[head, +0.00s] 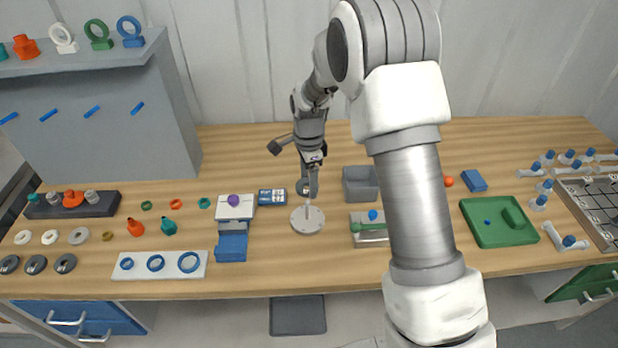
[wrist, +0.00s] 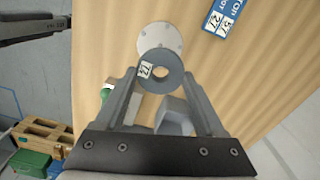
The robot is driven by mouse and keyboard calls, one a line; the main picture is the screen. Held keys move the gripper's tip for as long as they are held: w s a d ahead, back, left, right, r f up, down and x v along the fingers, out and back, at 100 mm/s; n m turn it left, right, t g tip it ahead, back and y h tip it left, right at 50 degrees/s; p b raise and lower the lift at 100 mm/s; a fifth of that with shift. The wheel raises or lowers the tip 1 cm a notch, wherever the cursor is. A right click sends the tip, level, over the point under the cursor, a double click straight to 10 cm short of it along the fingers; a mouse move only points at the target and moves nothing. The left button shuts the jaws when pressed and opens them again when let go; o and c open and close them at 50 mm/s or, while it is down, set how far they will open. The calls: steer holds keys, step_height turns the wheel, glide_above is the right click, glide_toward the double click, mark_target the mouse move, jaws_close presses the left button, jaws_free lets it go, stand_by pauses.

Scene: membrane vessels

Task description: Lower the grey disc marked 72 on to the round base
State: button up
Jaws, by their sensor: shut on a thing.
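The grey disc marked 72 (wrist: 148,83) is a ring with a central hole and a white label. My gripper (head: 307,190) is shut on it, and in the wrist view the disc sits between the two fingertips (wrist: 160,74). The round base (head: 307,220) is a pale flat disc on the table with a thin upright rod, just below my gripper in the head view. In the wrist view the base (wrist: 160,36) shows beyond the disc, partly covered by it. The disc is apart from the base plate; whether it is around the rod I cannot tell.
A blue labelled box (head: 272,197) lies left of the base. A white and blue stand (head: 233,240) is at left. The table in front of the base is clear.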

steer(key=shift+f+b, duration=2.65)
steer(key=shift+f, duration=1.45)
steer(key=o, duration=1.3)
step_height(320, 180, up, 18)
steer(key=shift+f, duration=0.25)
